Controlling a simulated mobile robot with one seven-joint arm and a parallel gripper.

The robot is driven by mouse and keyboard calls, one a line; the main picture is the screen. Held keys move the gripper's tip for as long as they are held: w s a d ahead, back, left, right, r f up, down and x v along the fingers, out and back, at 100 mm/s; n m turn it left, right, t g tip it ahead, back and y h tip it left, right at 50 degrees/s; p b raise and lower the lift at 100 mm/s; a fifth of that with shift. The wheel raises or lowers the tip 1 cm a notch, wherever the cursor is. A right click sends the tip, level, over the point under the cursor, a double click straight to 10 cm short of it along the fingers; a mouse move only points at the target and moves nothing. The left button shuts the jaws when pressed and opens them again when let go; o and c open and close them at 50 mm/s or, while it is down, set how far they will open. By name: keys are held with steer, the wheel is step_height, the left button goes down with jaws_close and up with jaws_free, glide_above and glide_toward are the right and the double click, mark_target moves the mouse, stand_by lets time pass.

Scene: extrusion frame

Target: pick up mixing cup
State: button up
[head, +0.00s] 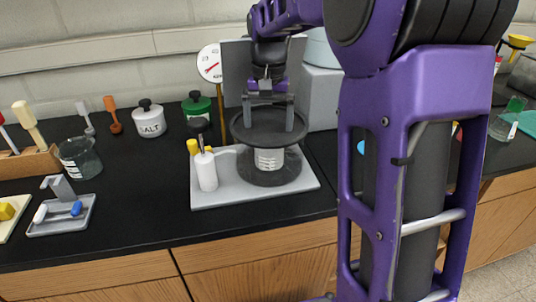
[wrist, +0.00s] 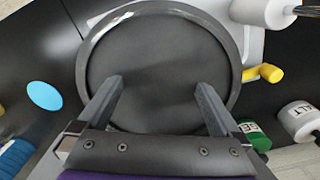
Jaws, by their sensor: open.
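A wide dark round dish (head: 250,135) with a raised rim sits above a grey cup-like body with a white label (head: 268,160), on a light grey base plate (head: 225,196). I take this round vessel to be the mixing cup, but cannot tell whether dish and body are one piece. In the wrist view the dish (wrist: 160,50) fills the upper middle. My gripper (head: 268,127) is open and empty above the dish, pointing down. In the wrist view its two fingers (wrist: 159,85) are spread wide over the dish's near half, inside its rim. Contact cannot be told.
A dial scale (head: 209,64) and grey box (head: 322,92) stand behind. The counter's front strip is clear.

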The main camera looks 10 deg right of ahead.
step_height(320, 180, down, 7)
steer(key=shift+f+b, duration=0.1)
steer(key=shift+b, duration=0.45)
steer(key=c, duration=1.1)
steer(key=shift+r, duration=0.25)
